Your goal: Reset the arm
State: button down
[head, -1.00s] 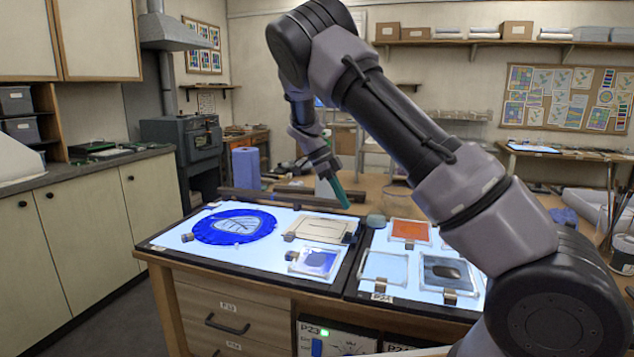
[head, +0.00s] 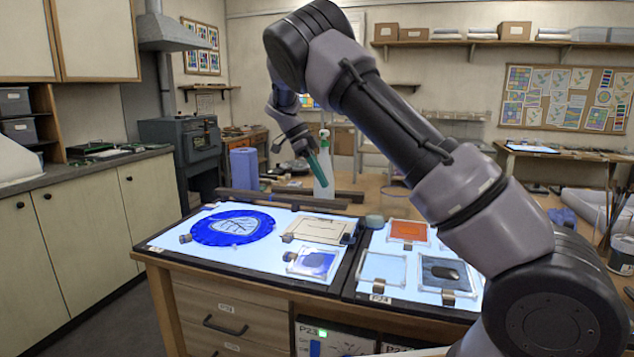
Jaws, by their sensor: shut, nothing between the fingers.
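My gripper (head: 319,168) is at the end of my raised arm, in the middle of the head view. Its green fingers are shut with nothing between them and point down above the back edge of the light table. It stands just in front of a white spray bottle (head: 323,186), which it partly covers. I cannot tell the gap between them. My arm links reach from the lower right up to the top and fold back down to the gripper.
The lit table (head: 185,226) holds a blue round glass piece (head: 213,236) with a leaf design, a cream frame (head: 318,231), a blue sample (head: 314,262), an orange pane (head: 407,231) and a dark pane (head: 446,272). A dark bar (head: 285,200) lies behind. Air above the table's left half is clear.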

jog(key=s+d+r+n+t+y, duration=0.3)
jog(key=s+d+r+n+y, duration=0.45)
jog(key=s+d+r, duration=0.5)
jog(key=s+d+r+n+t, duration=0.1)
jog(key=s+r+n+t, duration=0.1)
jog(key=s+n, duration=0.3)
jog(key=s+d+r+n+t, duration=0.2)
jog(key=s+n+t, duration=0.2)
jog(key=s, duration=0.9)
jog(key=shift+s+d+n+t, duration=0.15)
jog(key=shift+s+n+t, duration=0.15)
jog(key=shift+n, duration=0.65)
